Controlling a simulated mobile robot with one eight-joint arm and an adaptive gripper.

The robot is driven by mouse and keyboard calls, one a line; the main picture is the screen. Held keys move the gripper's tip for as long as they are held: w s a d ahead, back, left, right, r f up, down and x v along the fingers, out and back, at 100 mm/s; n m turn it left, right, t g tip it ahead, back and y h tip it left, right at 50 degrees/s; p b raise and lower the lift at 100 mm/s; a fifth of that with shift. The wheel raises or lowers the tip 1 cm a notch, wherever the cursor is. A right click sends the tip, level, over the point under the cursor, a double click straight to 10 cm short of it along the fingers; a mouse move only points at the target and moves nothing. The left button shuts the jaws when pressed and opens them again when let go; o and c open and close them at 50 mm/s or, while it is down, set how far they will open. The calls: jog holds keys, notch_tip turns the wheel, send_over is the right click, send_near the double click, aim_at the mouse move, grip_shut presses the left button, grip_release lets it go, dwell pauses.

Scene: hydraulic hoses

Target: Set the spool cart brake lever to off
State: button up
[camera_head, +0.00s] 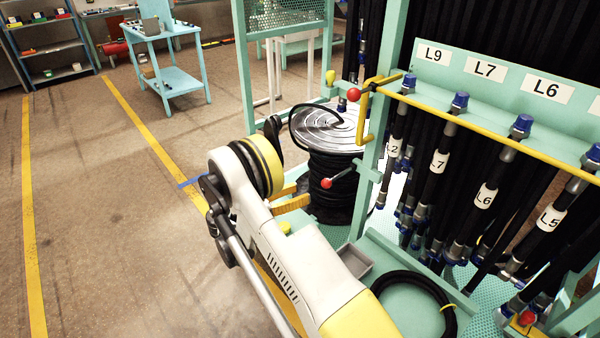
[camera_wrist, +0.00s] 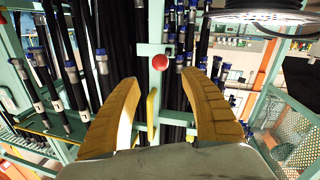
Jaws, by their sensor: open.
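A lever with a red ball knob (camera_head: 327,183) shows in the head view in front of the hose spool (camera_head: 335,135), its thin rod running right toward a teal post. My gripper (camera_head: 306,192) is open beside this knob, with its yellow fingers to the knob's left. In the wrist view, my two fingers (camera_wrist: 160,82) are spread apart, and a red ball knob (camera_wrist: 160,62) appears between and just beyond their tips, in front of a teal post. Nothing is held. I cannot read any on or off marking.
A second red knob (camera_head: 354,94) sits by the yellow bracket (camera_head: 368,112) on the rack. Labelled black hoses (camera_head: 440,160) hang to the right. A grey tray (camera_head: 351,262) and a coiled hose (camera_head: 450,318) lie below. The floor at left is clear up to the blue cart (camera_head: 175,78).

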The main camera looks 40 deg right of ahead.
aim_at(327, 183)
jog(key=d+b, duration=0.1)
jog(key=d, duration=0.2)
jog(key=d+b, duration=0.1)
jog(key=d, duration=0.3)
jog(key=s+d+b, duration=0.1)
jog(key=d, duration=0.2)
jog(key=shift+s+d+f, duration=0.1)
jog(key=shift+d+f, duration=0.15)
jog(key=shift+d, duration=0.05)
grip_shut()
jog(key=shift+r, duration=0.1)
